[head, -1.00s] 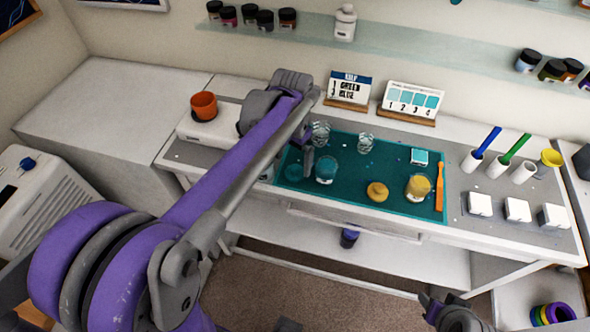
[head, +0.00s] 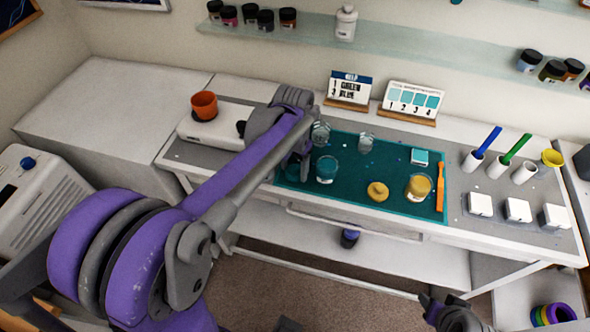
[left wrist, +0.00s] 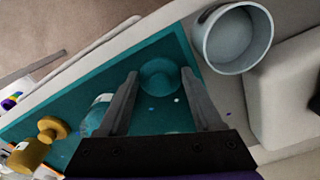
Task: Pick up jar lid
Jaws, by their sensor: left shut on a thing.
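The teal jar lid (head: 291,173) is at the left end of the teal mat (head: 335,201) in the head view, partly covered by my left gripper (head: 300,169). In the left wrist view the round teal lid (left wrist: 160,76) sits between the fingertips of my left gripper (left wrist: 158,72), which is shut on it. I cannot tell whether the lid still touches the mat. A teal jar (head: 326,169) stands just right of it. My right gripper (head: 452,314) shows at the bottom edge, far from the lid; its jaws are unclear.
Clear glasses (head: 366,142), a yellow jar (head: 418,187) and a yellow knobbed lid (head: 377,192) are on the mat. An orange stick (head: 440,188) lies at its right. A grey cup (left wrist: 233,40) stands close beside the mat in the wrist view. An orange pot (head: 204,106) is left.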

